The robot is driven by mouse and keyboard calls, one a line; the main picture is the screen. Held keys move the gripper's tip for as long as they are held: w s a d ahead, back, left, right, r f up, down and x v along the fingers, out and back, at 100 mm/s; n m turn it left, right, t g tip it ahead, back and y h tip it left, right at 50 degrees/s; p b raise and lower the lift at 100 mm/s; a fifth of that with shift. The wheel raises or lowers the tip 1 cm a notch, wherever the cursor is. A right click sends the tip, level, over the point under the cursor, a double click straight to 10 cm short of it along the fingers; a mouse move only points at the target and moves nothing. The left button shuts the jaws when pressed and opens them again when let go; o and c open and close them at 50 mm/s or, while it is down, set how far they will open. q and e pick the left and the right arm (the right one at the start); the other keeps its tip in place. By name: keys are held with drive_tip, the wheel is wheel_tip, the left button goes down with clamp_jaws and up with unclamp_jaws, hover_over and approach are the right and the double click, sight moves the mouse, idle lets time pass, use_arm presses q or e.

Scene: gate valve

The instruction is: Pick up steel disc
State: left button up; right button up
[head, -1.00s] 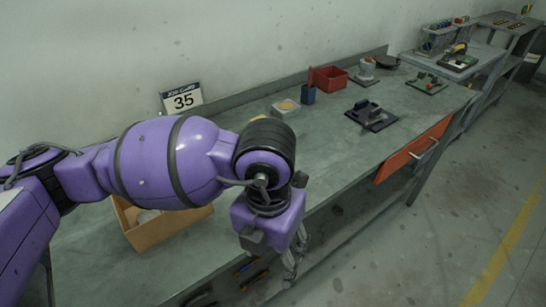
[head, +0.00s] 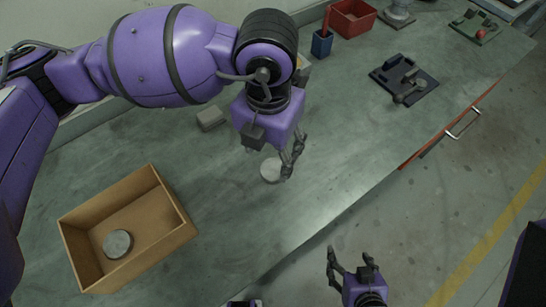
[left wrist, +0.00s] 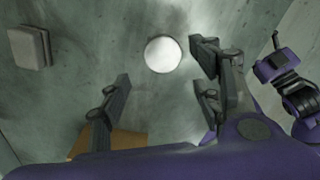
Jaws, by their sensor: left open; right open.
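A round grey steel disc (head: 270,169) lies flat on the green-grey workbench, just left of my left gripper (head: 290,158), which partly overlaps its edge. In the left wrist view the disc (left wrist: 163,54) shows bright and whole, between and beyond the spread fingers of my left gripper (left wrist: 163,78); nothing is between them. A second round grey disc (head: 118,243) lies in an open cardboard box (head: 182,237) at the left. My right gripper (head: 350,264) is open and empty, in front of the bench edge; its arm also shows in the left wrist view.
A small grey block (head: 210,118) lies on the bench left of my left gripper. A dark fixture plate (head: 404,86), a blue cup (head: 321,43) and a red bin (head: 352,17) stand further back. An orange drawer (head: 437,137) is at the front edge. Mid-bench is clear.

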sight(271, 168)
use_arm(q)
wheel_tip(271, 168, down, 6)
drive_tip(key=shift+w+d+f, duration=0.1)
drive_tip(key=shift+w+f, duration=0.05)
drive_tip(key=shift+c, duration=0.4)
drive_tip(key=c, duration=1.4)
